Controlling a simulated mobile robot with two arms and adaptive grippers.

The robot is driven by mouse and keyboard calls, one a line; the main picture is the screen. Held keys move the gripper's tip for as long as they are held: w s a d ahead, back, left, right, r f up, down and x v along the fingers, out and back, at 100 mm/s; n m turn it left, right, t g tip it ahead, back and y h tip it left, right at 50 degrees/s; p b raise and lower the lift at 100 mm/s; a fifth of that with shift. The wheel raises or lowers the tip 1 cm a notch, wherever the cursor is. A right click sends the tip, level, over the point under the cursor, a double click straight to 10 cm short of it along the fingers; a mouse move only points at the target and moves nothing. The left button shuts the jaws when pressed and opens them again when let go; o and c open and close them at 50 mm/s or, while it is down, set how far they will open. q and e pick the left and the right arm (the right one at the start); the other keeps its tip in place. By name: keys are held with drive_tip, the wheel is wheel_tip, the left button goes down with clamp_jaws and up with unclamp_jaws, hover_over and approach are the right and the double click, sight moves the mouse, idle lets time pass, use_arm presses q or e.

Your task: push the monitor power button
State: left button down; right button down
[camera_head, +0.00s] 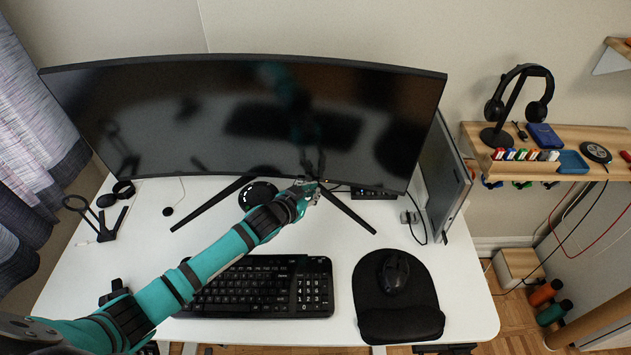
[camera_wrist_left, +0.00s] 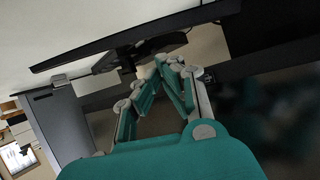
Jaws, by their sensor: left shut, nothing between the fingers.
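A wide curved black monitor (camera_head: 200,115) stands at the back of the white desk, its screen dark and reflecting my arm. Its two black legs (camera_head: 212,204) spread forward over the desk. My left gripper (camera_head: 312,188) is at the monitor's lower edge, a little right of the middle, between the legs. It is shut and empty. I cannot tell whether it touches the edge. The power button cannot be made out. In the left wrist view the gripper fingers (camera_wrist_left: 158,82) reach toward the monitor stand (camera_wrist_left: 130,60). My right gripper is not in view.
A black keyboard (camera_head: 262,285) lies below my left arm, and a mouse (camera_head: 393,272) sits on a black pad (camera_head: 400,322). A second screen (camera_head: 443,180) stands at the right. A wooden shelf (camera_head: 590,140) with headphones (camera_head: 520,98) is farther right.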

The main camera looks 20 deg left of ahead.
use_arm(q)
drive_tip(key=shift+s, duration=0.1)
drive_tip(key=shift+s+p, duration=0.35)
drive_tip(key=shift+p, duration=0.1)
drive_tip(key=shift+s+d, duration=0.1)
drive_tip(key=s, duration=0.1)
drive_tip(key=s+p, duration=0.2)
drive_tip(key=s, duration=0.1)
drive_tip(key=shift+d, duration=0.25)
drive_tip(key=shift+s+d+f+p, duration=0.1)
drive_tip(key=shift+s+f+p, duration=0.15)
drive_tip(key=shift+s+p, duration=0.5)
drive_tip(key=shift+s, duration=0.2)
